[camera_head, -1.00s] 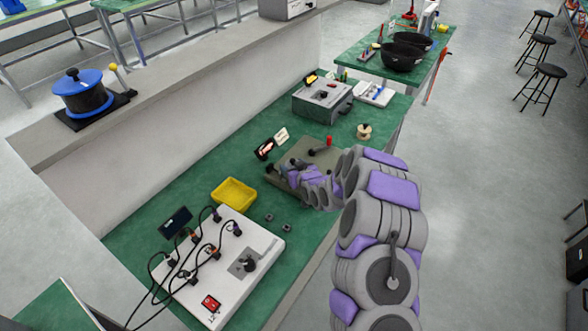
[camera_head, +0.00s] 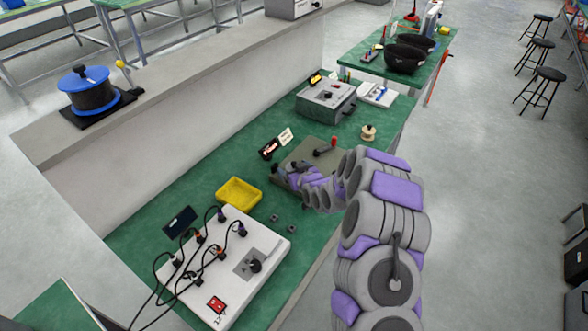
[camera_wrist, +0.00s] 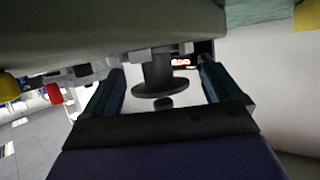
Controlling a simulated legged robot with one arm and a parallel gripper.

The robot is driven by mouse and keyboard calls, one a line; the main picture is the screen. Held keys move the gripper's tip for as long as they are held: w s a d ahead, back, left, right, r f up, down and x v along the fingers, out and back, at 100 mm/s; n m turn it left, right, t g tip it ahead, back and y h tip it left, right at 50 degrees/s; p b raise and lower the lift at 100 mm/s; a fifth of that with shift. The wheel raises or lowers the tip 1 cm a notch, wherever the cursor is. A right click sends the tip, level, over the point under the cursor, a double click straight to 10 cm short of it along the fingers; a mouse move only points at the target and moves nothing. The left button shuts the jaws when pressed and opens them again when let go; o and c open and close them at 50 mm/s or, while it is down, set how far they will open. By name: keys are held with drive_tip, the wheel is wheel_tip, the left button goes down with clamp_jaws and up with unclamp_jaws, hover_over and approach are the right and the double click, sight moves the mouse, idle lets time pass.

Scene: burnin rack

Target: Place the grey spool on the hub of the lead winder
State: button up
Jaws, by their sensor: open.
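The lead winder (camera_head: 327,154) is a flat grey-brown base on the green bench, with a dark crank and a red knob (camera_head: 334,141). In the wrist view the red knob (camera_wrist: 54,93) is at the left. A dark grey spool (camera_wrist: 158,76) with a wide flange shows between the fingers of my gripper (camera_wrist: 160,64). The fingers are open, one on each side of it, with gaps visible. A small dark round tip (camera_wrist: 163,102) shows just past the flange. The spool appears to be at the winder's base; how it is seated is hidden. In the head view my arm covers much of this.
A yellow tray (camera_head: 239,193), a white panel with cables (camera_head: 222,273) and small nuts (camera_head: 276,218) lie nearer. A beige spool (camera_head: 368,132) and a grey instrument box (camera_head: 326,99) stand beyond the winder.

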drive_tip(key=v, duration=0.3)
drive_tip(key=p+v, duration=0.1)
drive_tip(key=v, duration=0.2)
drive_tip(key=p+v, duration=0.1)
drive_tip(key=v, duration=0.3)
drive_tip(key=shift+d, duration=0.35)
drive_tip(key=shift+p+v, duration=0.3)
drive_tip(key=shift+v, duration=0.5)
drive_tip(key=shift+d+r, duration=0.1)
drive_tip(key=s+d+r+m+g+h, duration=0.15)
drive_tip(key=s+d+r+g, duration=0.35)
drive_tip(key=s, duration=0.5)
drive_tip(key=s+d+r+g+h, duration=0.3)
drive_tip(key=s+r, duration=0.4)
drive_tip(key=s, duration=0.4)
drive_tip(key=s+d+r+m+g, duration=0.1)
drive_tip(key=s+r+g, duration=0.2)
drive_tip(key=s, duration=0.9)
drive_tip(key=s+d+r+m+g, duration=0.1)
drive_tip(key=s+r, duration=0.4)
drive_tip(key=s, duration=0.8)
drive_tip(key=shift+s+r+m+g+h, duration=0.15)
drive_tip(key=shift+s+m+g+h, duration=0.25)
drive_tip(key=shift+m+g, duration=0.5)
